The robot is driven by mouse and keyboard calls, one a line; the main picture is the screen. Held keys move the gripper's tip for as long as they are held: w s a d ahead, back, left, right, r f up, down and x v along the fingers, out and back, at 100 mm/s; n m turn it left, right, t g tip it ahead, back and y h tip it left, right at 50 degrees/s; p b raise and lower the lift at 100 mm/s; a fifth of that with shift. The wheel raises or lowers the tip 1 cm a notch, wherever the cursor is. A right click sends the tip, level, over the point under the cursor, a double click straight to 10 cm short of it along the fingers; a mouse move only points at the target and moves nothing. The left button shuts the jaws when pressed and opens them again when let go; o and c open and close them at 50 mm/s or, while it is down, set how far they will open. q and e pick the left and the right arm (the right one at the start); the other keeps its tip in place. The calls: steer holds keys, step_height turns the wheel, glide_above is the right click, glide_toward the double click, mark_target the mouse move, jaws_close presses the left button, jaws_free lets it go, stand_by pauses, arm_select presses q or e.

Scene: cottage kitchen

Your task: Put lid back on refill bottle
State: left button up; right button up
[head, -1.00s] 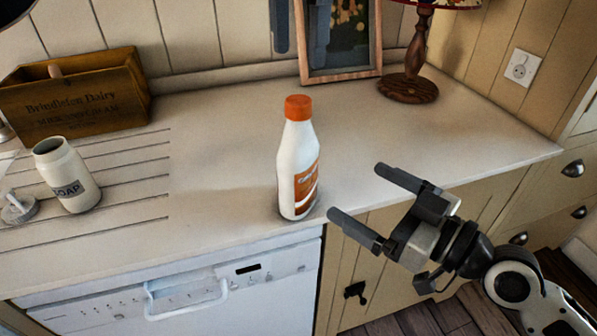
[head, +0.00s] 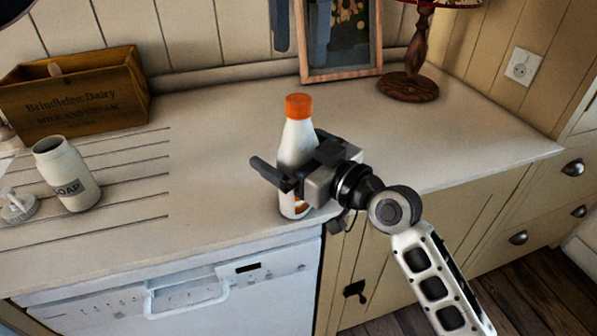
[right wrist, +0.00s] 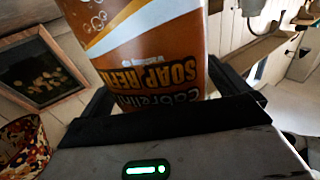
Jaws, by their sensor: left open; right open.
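The white refill bottle (head: 299,143) stands upright near the counter's front edge. Its orange lid (head: 298,106) sits on its neck. My right gripper (head: 287,148) is open, with its fingers either side of the bottle's body below the neck, hiding part of it. In the right wrist view the bottle's orange soap-refill label (right wrist: 150,55) fills the space between the fingers. My left gripper (head: 300,52) is open and empty, its two dark fingers hanging in at the top edge, above and apart from the lid.
An open soap jar (head: 68,178) and a pump top (head: 18,206) are at the left, near a wooden crate (head: 75,97). A picture frame (head: 340,76) and a lamp (head: 409,86) stand behind. The counter right of the bottle is clear.

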steer(key=shift+w+a, duration=0.15)
steer(key=c, duration=1.8)
steer(key=shift+c, duration=0.9)
arm_select(q)
steer(key=n, duration=1.8)
